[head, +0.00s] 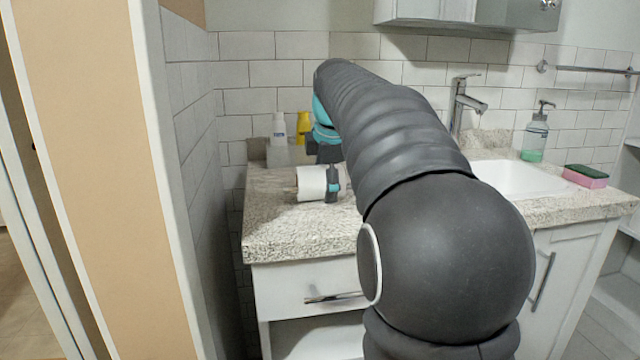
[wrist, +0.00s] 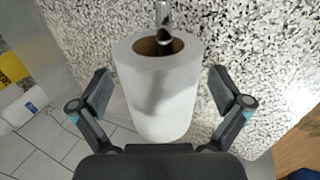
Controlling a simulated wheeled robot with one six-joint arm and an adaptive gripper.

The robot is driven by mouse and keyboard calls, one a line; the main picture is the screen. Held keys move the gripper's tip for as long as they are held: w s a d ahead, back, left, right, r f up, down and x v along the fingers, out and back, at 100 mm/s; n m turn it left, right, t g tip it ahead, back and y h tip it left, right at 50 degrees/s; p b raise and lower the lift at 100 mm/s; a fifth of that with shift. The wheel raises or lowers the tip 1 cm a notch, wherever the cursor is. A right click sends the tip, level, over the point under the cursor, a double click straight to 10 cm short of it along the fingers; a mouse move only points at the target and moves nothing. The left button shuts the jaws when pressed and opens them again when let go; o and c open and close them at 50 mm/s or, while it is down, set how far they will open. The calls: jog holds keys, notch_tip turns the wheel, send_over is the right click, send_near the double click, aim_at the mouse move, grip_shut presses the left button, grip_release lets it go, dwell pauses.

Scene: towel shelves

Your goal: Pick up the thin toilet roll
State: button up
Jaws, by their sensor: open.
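My gripper (wrist: 160,80) is open, with one finger on each side of the roll. Small gaps show between the fingers and the roll. In the head view my gripper (head: 332,184) is at the roll's right end, and my arm hides part of the counter.
A white bottle (head: 278,130) and a yellow bottle (head: 303,127) stand behind the roll near the tiled wall. To the right are a faucet (head: 460,105), a sink (head: 515,180), a soap dispenser (head: 536,135) and a sponge (head: 586,176). The counter in front of the roll is clear.

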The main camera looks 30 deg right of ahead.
jog(key=c, duration=1.3)
jog(key=shift+r, duration=0.15)
jog(key=shift+r+p, duration=0.4)
jog(key=shift+r, duration=1.4)
jog(key=shift+d+r, duration=0.25)
jog(key=shift+r, duration=0.05)
jog(key=s+d+r, duration=0.1)
jog(key=d+r, duration=0.1)
jog(key=d, duration=0.1)
jog(key=s+d+r, duration=0.1)
jog(key=d+r, duration=0.1)
jog(key=d, duration=0.2)
jog(key=s+d+r, duration=0.1)
jog(key=d+r, duration=0.1)
jog(key=d, duration=0.1)
jog(key=shift+s+d+r+p, duration=0.3)
jog(key=shift+s+p, duration=0.1)
